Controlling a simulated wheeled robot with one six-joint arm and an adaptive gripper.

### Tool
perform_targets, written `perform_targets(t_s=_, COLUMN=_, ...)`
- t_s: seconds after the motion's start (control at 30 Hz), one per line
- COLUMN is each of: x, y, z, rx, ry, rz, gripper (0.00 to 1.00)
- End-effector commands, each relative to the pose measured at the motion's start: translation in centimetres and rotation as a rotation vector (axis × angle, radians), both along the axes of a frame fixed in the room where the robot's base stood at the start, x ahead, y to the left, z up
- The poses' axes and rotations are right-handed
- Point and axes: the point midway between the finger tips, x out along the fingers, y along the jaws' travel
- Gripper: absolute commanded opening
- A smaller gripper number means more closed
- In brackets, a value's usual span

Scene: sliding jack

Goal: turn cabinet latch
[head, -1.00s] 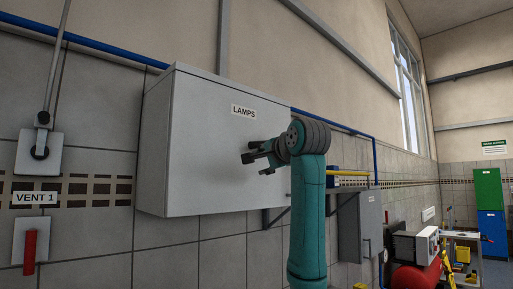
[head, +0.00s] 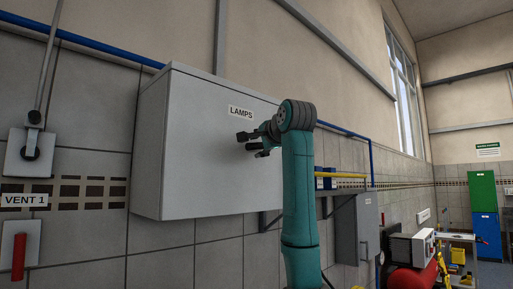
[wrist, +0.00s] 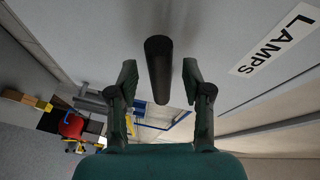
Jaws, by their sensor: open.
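The grey wall cabinet (head: 190,140) labelled LAMPS fills the middle of the head view, with its door shut. My gripper (head: 250,142) is open in front of the door, below the label. In the wrist view, a dark bar-shaped latch handle (wrist: 159,70) stands out from the door. It lies between the two open fingers of my gripper (wrist: 158,82), with a gap on each side. I cannot make out the latch in the head view, where my gripper and arm are in front of that area.
A smaller grey box (head: 357,228) hangs on the wall to the right, below a yellow pipe (head: 350,175). A lever marked VENT 1 (head: 30,152) and a red handle (head: 19,256) are on the left wall. A red tank (head: 413,279) stands at lower right.

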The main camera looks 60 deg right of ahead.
Motion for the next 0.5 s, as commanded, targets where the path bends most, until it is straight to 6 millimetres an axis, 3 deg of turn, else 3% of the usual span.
perform_targets(t_s=0.2, x=1.33, y=-0.99, z=-0.22, rx=0.001, ry=0.0, rz=0.0, gripper=0.49)
perform_targets(t_s=0.5, x=1.47, y=-1.1, z=-0.23, rx=0.0, ry=0.0, rz=-0.001, gripper=0.49)
